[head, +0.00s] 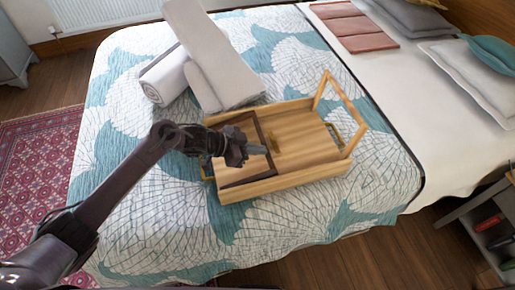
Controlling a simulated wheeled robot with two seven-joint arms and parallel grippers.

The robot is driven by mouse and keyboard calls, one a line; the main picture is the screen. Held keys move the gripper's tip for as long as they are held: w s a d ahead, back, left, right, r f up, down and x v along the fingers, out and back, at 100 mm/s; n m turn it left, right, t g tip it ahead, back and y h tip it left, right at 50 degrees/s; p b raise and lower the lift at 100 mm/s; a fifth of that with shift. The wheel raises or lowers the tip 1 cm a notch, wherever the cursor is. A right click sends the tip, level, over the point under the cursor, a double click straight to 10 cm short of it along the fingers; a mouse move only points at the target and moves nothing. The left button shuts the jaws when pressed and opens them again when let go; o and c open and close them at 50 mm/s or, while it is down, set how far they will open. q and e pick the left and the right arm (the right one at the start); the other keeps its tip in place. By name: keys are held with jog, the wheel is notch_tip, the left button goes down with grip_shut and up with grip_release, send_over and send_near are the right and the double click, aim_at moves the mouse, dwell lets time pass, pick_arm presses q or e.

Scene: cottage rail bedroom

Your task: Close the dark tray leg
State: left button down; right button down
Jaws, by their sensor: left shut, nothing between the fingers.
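A light wooden bed tray (300,140) lies on the patterned bedspread. Its dark leg (262,128) is a thin dark brown frame at the tray's left part, low over the tray floor; my arm covers part of it, and I cannot tell whether it lies fully flat. The light wooden leg (346,100) stands up at the tray's right end. My left gripper (262,150) is shut and empty, over the dark leg's frame, its fingertips near the frame's inner bar. I cannot tell whether they touch it. My right gripper is not in view.
Rolled and folded grey towels (212,62) lie behind the tray on the bed. Folded pink cloths (352,25) and pillows (475,75) are at the far right. A small shelf unit (490,225) stands at the right. The bedspread in front of the tray is clear.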

pick_arm(q)
jog(key=shift+d+f, duration=0.1)
jog(key=shift+f, duration=0.1)
jog(key=shift+d+f+y+p, duration=0.15)
jog(key=shift+d+y+p, duration=0.05)
jog(key=shift+y+p, duration=0.1)
jog(key=f+y, duration=0.1)
jog(key=d+f+y+p, duration=0.1)
jog(key=shift+w+f+g, duration=0.2)
jog(key=shift+f+g, duration=0.2)
jog(key=shift+f, duration=0.3)
jog(key=shift+a, duration=0.1)
